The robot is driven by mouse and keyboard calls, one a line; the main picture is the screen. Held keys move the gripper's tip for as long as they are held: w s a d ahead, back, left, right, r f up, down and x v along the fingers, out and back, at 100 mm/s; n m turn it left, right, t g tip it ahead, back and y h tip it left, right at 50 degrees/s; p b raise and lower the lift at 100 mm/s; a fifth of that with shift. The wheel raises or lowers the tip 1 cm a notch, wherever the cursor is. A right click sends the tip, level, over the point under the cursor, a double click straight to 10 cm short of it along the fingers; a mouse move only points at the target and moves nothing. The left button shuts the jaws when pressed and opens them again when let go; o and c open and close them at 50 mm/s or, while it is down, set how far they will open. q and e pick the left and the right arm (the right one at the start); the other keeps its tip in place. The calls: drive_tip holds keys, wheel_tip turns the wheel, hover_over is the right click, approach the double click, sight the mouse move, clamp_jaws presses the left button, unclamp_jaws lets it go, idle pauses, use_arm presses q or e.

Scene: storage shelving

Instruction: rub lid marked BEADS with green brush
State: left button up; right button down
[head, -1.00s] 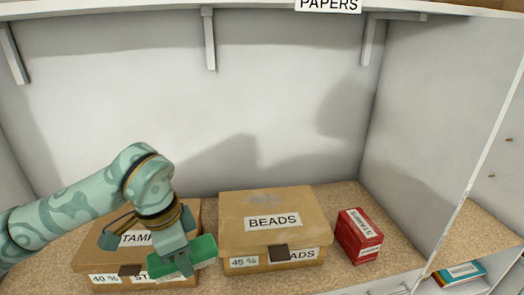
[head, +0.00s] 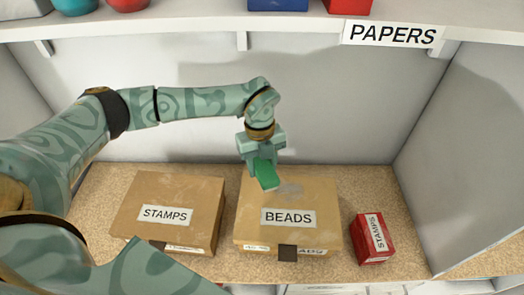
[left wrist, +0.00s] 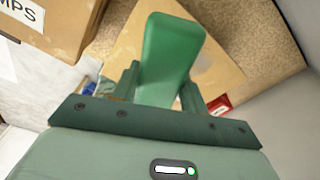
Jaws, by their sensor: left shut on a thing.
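The cardboard box marked BEADS (head: 320,233) stands on the cork-coloured shelf, its lid (head: 318,196) closed. A greyish smudge (head: 291,190) shows on the lid behind the label. My left gripper (head: 262,160) is above the lid's back left part and is shut on the green brush (head: 266,176). The brush points down toward the lid; I cannot tell whether it touches. In the left wrist view the green brush (left wrist: 168,58) sits between the fingers and covers much of the box lid (left wrist: 215,65). My right gripper is not in view.
A cardboard box marked STAMPS (head: 165,195) stands left of the BEADS box, with a narrow gap. A small red box (head: 372,238) stands to the right. An upper shelf (head: 190,36) with a PAPERS sign (head: 390,33) runs above. The right wall (head: 462,150) bounds the bay.

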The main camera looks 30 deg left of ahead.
use_arm(q)
drive_tip(key=shift+w+f+b, duration=0.1)
drive_tip(key=shift+f+b, duration=0.4)
drive_tip(key=shift+f, duration=0.15)
wheel_tip(320, 180, down, 5)
drive_tip(key=b, duration=0.4)
drive_tip(key=shift+f+b, duration=0.75)
drive_tip(key=shift+f, duration=0.25)
